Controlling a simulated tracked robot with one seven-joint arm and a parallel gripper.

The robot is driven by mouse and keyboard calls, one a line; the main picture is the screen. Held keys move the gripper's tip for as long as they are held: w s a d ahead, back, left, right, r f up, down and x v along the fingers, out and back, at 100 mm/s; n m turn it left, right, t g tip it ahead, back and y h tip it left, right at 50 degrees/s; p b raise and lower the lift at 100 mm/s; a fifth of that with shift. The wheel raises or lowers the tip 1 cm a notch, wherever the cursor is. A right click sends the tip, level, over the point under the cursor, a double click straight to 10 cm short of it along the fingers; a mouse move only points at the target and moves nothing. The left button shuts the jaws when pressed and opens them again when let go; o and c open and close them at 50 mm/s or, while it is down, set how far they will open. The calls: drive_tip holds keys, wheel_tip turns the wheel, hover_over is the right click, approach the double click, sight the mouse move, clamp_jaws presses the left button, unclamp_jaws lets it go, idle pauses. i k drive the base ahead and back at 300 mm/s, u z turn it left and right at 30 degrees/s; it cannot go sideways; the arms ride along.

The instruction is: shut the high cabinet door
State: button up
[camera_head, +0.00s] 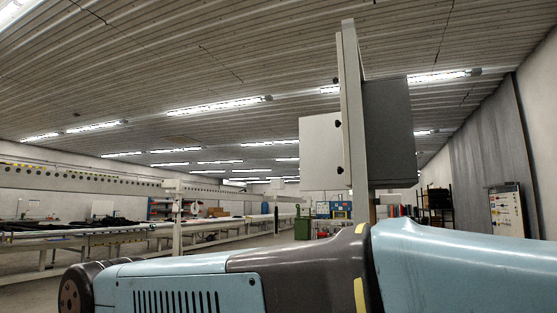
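A grey cabinet (390,130) is mounted high on a pale upright post (352,110), right of centre. A light grey panel (320,155), which looks like its door, stands out to the left of the post. Two small dark fittings, perhaps hinges, show on the panel's right edge beside the post. The door appears swung open, but the cabinet's opening is not visible and the angle is hard to tell. My gripper is not in view. My blue and dark arm links cross the bottom of the picture, below the cabinet, and hide the post's lower part.
Long work tables (90,235) run along the left side. A green bin (302,228) and shelving stand farther back. A black rack (438,207) and a white board (506,210) are at the right, near the wall. The air around the door's left side looks clear.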

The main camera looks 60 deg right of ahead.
sight(321, 143)
drive_tip(key=u, duration=0.05)
drive_tip(key=i, duration=1.8)
drive_tip(key=z, duration=2.6)
drive_tip(key=i, duration=2.6)
drive_tip(key=z, duration=0.75)
